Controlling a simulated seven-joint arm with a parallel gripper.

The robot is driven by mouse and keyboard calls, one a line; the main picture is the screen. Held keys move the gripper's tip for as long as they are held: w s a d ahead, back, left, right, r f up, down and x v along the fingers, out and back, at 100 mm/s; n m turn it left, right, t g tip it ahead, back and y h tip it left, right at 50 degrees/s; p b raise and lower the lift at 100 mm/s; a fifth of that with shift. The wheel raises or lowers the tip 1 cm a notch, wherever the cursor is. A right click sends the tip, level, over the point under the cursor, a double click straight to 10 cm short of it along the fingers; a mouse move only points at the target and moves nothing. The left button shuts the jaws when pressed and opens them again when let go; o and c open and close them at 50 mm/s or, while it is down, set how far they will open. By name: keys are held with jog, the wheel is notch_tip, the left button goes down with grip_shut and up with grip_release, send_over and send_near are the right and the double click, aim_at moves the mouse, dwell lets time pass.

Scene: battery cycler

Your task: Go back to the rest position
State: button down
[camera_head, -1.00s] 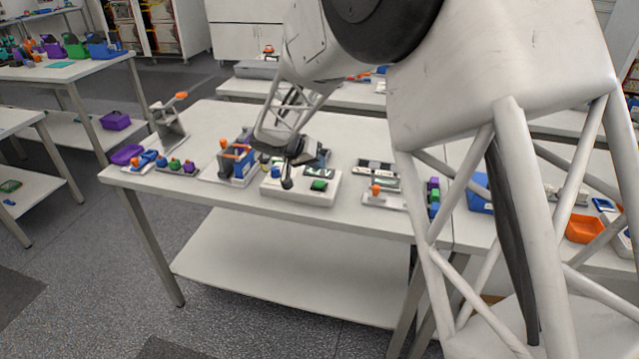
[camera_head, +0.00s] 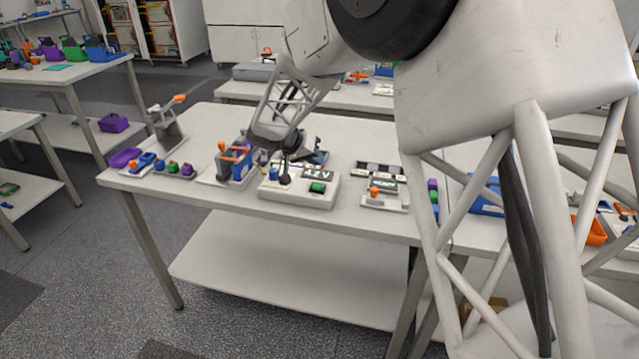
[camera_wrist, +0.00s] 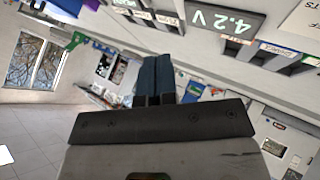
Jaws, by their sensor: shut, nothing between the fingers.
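My gripper (camera_head: 285,178) is over the white battery cycler box (camera_head: 322,200) on the long table, seen in the head view. The box has a green button, a blue part and a small display. In the wrist view my gripper (camera_wrist: 157,62) shows its two dark fingers side by side, shut with nothing between them. A display reading "4.2 V" (camera_wrist: 220,20) shows at the top right of the wrist view. I cannot tell from the head view whether the fingertips touch the box.
A blue and orange fixture (camera_head: 235,165) stands left of the box. Small coloured parts (camera_head: 172,168) and a purple tray (camera_head: 125,158) lie further left. A grey stand with an orange tip (camera_head: 165,122) rises behind them. A module with an orange knob (camera_head: 384,195) is to the right.

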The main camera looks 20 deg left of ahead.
jog(key=s+d+r+g+y, duration=0.1)
jog(key=s+d+r, duration=0.35)
jog(key=d, duration=0.45)
jog(key=s+d+r+g+y, duration=0.1)
jog(key=s+d+r+g, duration=0.15)
jog(key=s+d, duration=0.5)
jog(key=s+d+r, duration=0.4)
jog(key=d+r, duration=0.1)
jog(key=d, duration=0.6)
jog(key=s+d+y, duration=0.1)
jog(key=s+d, duration=0.3)
jog(key=s, duration=0.5)
jog(key=s+d+y, duration=0.2)
jog(key=s+d, duration=0.2)
jog(key=s, duration=0.5)
jog(key=s+d+f+y, duration=0.1)
jog(key=s+d, duration=0.4)
jog(key=s, duration=0.4)
jog(key=shift+y, duration=0.3)
jog(key=shift+w+f, duration=0.1)
